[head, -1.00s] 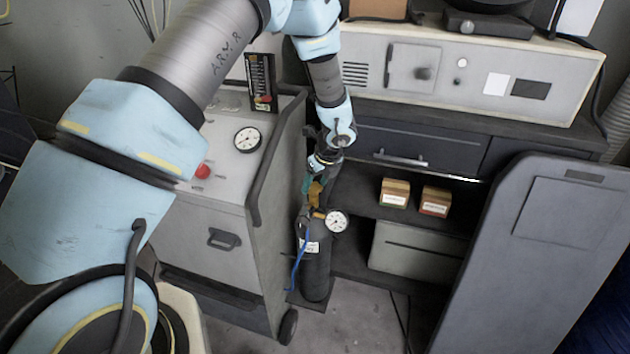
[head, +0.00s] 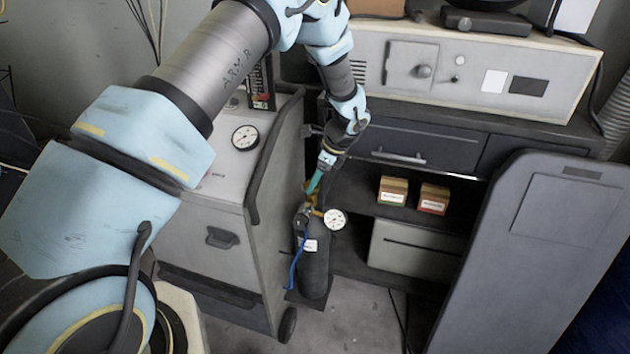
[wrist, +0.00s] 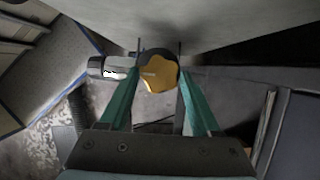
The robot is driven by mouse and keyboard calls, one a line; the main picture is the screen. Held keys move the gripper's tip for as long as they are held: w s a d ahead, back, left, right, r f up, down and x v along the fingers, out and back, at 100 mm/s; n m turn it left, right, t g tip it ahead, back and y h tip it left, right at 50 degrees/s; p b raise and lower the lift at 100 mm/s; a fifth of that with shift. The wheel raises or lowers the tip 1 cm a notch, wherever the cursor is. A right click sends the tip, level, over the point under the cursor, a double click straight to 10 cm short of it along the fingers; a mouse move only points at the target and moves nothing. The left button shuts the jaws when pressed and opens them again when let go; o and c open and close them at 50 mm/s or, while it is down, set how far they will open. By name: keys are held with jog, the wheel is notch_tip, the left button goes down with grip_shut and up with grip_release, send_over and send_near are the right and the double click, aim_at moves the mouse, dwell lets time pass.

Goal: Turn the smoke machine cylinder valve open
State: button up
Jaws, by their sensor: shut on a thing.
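The dark gas cylinder (head: 315,268) stands upright on the floor beside the grey machine cabinet, with a white label, a round gauge (head: 335,219) and a blue hose (head: 294,258) at its top. Its yellow lobed valve knob (wrist: 158,74) shows between my two green fingers in the wrist view. My gripper (wrist: 158,62) is shut on the knob, one finger on each side. In the head view my gripper (head: 312,188) reaches down to the cylinder top from the upper right, and mostly hides the knob. A metal fitting (wrist: 112,68) sticks out left of the knob.
The grey wheeled cabinet (head: 225,255) stands close on the left of the cylinder. A dark workbench (head: 415,148) with an open shelf holding two small boxes (head: 393,191) is behind to the right. A grey panel (head: 540,255) leans at the right. Some floor is clear in front.

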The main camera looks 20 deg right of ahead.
dwell(0.4)
jog(key=o, duration=1.4)
jog(key=shift+c, duration=0.2)
jog(key=b+v, duration=0.2)
jog(key=v, duration=0.8)
jog(key=shift+r, duration=0.4)
